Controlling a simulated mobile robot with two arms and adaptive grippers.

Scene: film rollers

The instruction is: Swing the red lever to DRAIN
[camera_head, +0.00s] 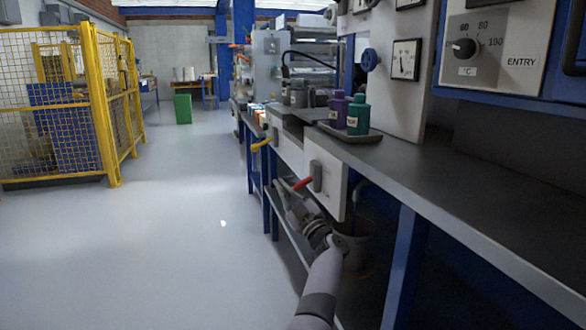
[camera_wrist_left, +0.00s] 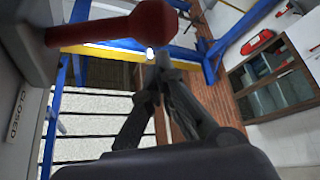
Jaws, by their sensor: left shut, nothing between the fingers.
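The red lever (camera_head: 302,184) sticks out to the left from a grey pivot (camera_head: 316,176) on a white panel below the bench top. In the left wrist view its red rod and rounded knob (camera_wrist_left: 152,22) cross the upper left. My left gripper (camera_head: 281,186) is beside the lever's free end in the head view. In the wrist view its fingertips (camera_wrist_left: 158,62) meet, shut and empty, just below the knob; I cannot tell whether they touch it. A plate reading CLOSED (camera_wrist_left: 14,116) shows at left. No DRAIN marking is legible. My right gripper is not in view.
A yellow lever (camera_head: 262,143) is on a farther white panel. The bench (camera_head: 430,180) carries a tray with purple and green bottles (camera_head: 358,115). A grey bucket (camera_head: 352,245) stands under the bench, near my arm. Open floor (camera_head: 150,240) lies left, with a yellow cage (camera_head: 108,110) beyond.

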